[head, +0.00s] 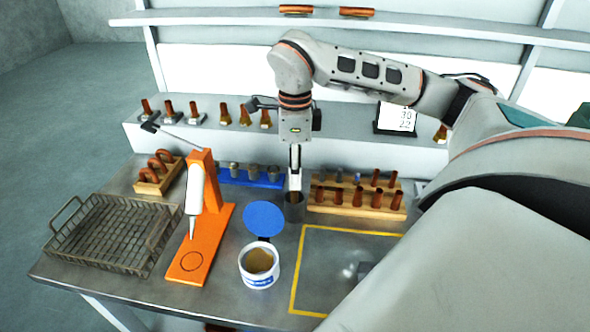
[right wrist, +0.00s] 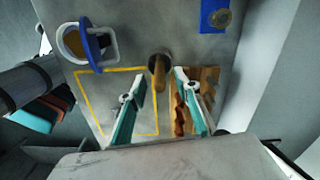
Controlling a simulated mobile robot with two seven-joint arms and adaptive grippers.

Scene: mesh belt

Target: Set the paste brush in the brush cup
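The brush cup (head: 294,212) is a dark grey cylinder near the table's middle; it also shows in the right wrist view (right wrist: 150,60). The paste brush (right wrist: 159,76) stands in it, its tan handle sticking up toward the right wrist camera. In the head view only a little brown shows at the cup's mouth. My right gripper (head: 295,178) points down just above the cup. In the right wrist view its fingers (right wrist: 160,76) are apart, one on each side of the handle, with gaps visible. My left gripper is not in view.
A white paste tub (head: 259,280) with its blue lid (head: 264,219) open stands in front. A wooden rack of copper fittings (head: 356,211) is close right of the cup, a blue rack (head: 240,179) left. An orange stand (head: 212,225) and wire basket (head: 110,235) lie further left. The yellow-outlined area is mostly clear.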

